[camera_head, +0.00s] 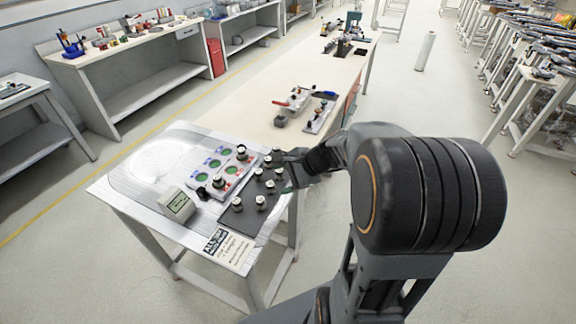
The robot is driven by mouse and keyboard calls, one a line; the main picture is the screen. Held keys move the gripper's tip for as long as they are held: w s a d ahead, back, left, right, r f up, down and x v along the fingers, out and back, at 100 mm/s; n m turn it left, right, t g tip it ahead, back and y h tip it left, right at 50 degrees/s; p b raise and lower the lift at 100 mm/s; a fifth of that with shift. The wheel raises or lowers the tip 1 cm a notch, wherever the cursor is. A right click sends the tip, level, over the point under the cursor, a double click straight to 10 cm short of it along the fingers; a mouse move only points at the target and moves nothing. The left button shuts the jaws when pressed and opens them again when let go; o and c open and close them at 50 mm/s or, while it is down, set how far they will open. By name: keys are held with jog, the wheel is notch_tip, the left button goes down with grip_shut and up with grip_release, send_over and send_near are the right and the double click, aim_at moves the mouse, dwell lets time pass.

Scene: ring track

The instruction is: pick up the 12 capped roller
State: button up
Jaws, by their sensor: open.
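Several small capped rollers with pale bodies and dark parts stand on a dark mat (236,222) on the near table. They include a front roller (260,201), a right roller (270,186) and a back roller (267,161). Any number on them is too small to read, so I cannot tell which is the 12 capped roller. My gripper (294,167) is at the mat's right edge, beside the rollers at the back right. It is open; its fingertips are small and dark, and I see nothing held. My arm hides part of the area to the right.
A panel with green, blue and red markings (212,164) lies left of the mat and carries more capped pieces. A small display box (178,204) and a printed sign (226,247) are in front. A long bench (262,125) with tools adjoins behind. Floor is clear at left.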

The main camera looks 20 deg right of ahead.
jog(key=w+d+f+m+t+h+b, duration=0.1)
jog(key=w+d+f+m+t, duration=0.25)
jog(key=d+m, duration=0.35)
jog(key=w+d+f+m+t+b, duration=0.1)
jog(key=w+d+f+m+t, duration=0.25)
jog(key=d+m, duration=0.3)
jog(key=shift+m+h, duration=0.3)
jog(key=shift+m, duration=0.25)
jog(key=x, duration=0.5)
jog(key=d+p+x, duration=0.1)
jog(key=x, duration=0.1)
jog(key=shift+w+f, duration=0.3)
jog(key=shift+w, duration=0.2)
jog(key=shift+p+x, duration=0.6)
jog(key=shift+x, duration=2.6)
jog(key=shift+s+a, duration=0.1)
jog(key=shift+c, duration=0.3)
jog(key=shift+r, duration=0.1)
jog(key=c, duration=1)
